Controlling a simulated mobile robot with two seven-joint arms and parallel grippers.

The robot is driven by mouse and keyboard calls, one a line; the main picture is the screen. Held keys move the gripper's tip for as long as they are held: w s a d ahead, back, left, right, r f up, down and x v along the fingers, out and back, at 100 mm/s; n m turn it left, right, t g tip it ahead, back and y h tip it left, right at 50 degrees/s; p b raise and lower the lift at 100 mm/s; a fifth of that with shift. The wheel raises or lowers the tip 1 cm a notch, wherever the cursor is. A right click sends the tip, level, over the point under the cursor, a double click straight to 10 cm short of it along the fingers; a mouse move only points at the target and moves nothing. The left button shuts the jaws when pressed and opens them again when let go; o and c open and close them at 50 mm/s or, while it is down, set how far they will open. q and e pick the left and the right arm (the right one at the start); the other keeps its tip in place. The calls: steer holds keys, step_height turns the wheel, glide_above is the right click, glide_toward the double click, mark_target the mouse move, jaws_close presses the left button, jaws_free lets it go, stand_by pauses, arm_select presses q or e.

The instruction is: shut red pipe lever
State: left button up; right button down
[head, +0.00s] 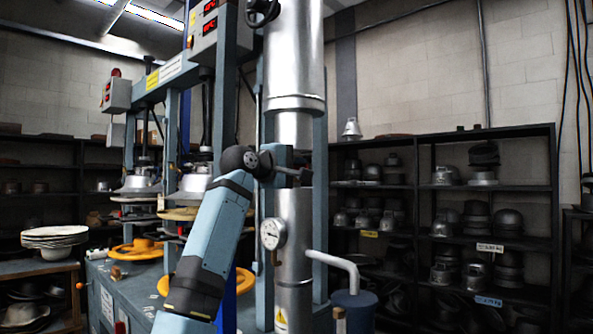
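A thick silver vertical pipe (295,60) stands at the centre of the head view. My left arm rises from the bottom, and its gripper (300,173) is at the front of the pipe, at mid-height, just below a flange. The fingers look small and dark, and I cannot tell whether they are open or shut, or whether they touch anything. No red lever can be made out; the gripper and wrist cover part of the pipe there. My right gripper is out of view.
A round gauge (273,233) sits on the pipe below my gripper. A black handwheel (262,11) is above. A pale side pipe bends down to a blue tank (355,309). Hat presses stand left; dark shelves (490,188) of metal hat forms stand right.

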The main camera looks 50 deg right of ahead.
arm_select(q)
steer(key=shift+w+r, duration=0.2)
steer(key=shift+r, duration=0.1)
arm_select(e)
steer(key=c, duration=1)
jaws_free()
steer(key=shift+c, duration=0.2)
arm_select(q)
steer(key=shift+d+f, duration=0.1)
steer(key=shift+f, duration=0.2)
steer(key=shift+s+a+f+g+p, duration=0.3)
steer(key=shift+s+a+f+p, duration=0.05)
steer(key=shift+s+f+p, duration=0.1)
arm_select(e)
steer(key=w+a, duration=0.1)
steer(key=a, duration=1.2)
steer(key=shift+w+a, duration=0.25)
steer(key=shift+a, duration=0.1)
arm_select(q)
steer(key=shift+w, duration=0.1)
